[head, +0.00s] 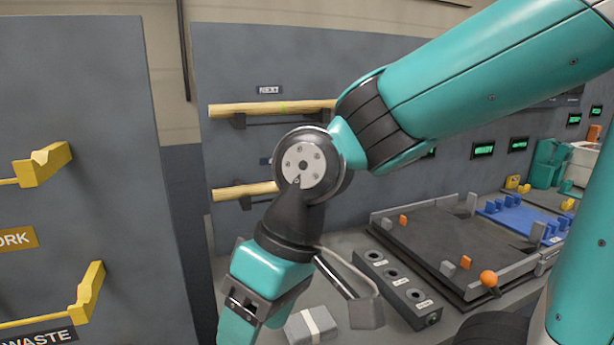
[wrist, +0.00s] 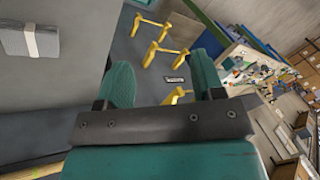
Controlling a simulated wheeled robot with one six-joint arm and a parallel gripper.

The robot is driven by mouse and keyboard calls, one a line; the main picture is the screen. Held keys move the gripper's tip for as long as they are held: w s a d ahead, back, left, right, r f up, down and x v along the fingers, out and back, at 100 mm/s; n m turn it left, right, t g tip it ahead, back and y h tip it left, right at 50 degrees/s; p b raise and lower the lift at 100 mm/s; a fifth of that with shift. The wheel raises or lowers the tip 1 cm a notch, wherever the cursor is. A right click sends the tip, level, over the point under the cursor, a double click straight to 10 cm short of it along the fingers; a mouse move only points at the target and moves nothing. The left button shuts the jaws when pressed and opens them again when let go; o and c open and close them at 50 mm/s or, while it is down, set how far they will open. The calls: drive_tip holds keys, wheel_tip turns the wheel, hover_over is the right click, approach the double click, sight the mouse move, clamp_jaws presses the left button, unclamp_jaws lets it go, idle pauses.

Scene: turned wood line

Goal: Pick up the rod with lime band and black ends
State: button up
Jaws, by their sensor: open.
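A pale wooden rod (head: 258,108) with a thin lime mark rests level on dark brackets high on the grey wall panel in the head view. Its right end is hidden behind my arm, and I cannot make out black ends. A second wooden rod (head: 238,191) lies on brackets below it, partly covered by my wrist. My gripper (wrist: 162,82) is open and empty in the wrist view, its two teal fingers apart. In the head view it points down, below and apart from both rods, with its tips cut off by the frame edge.
Yellow brackets (head: 85,292) stick out from the grey panel at left. A grey block with a pale band (head: 312,325) lies on the bench by my gripper.

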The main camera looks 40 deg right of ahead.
drive_tip(key=w+d+r+m+t+p, duration=0.4)
drive_tip(key=w+d+r+m+p, duration=0.25)
drive_tip(key=w+d+m, duration=0.65)
drive_tip(key=w+d+r+m+t+h+p, duration=0.1)
drive_tip(key=w+d+r+m+t+p, duration=0.1)
drive_tip(key=w+d+m, duration=0.45)
drive_tip(key=w+d+r+m+t+h+p, duration=0.1)
drive_tip(key=d+r+m+t+p, duration=0.2)
drive_tip(key=d, duration=0.6)
drive_tip(key=shift+m, duration=0.75)
drive_tip(key=shift+s+d+f+p+x, duration=0.2)
drive_tip(key=shift+p+x, duration=0.8)
drive_tip(key=shift+x, duration=1.9)
drive_tip(key=shift+d+f+p+x, duration=0.25)
drive_tip(key=shift+p+x, duration=0.8)
drive_tip(key=shift+x, duration=1.9)
drive_tip(key=shift+s+d+f+p+x, duration=0.25)
drive_tip(key=shift+p+x, duration=0.75)
drive_tip(key=shift+x, duration=1.9)
drive_tip(key=shift+w+r, duration=0.15)
drive_tip(key=c, duration=1.1)
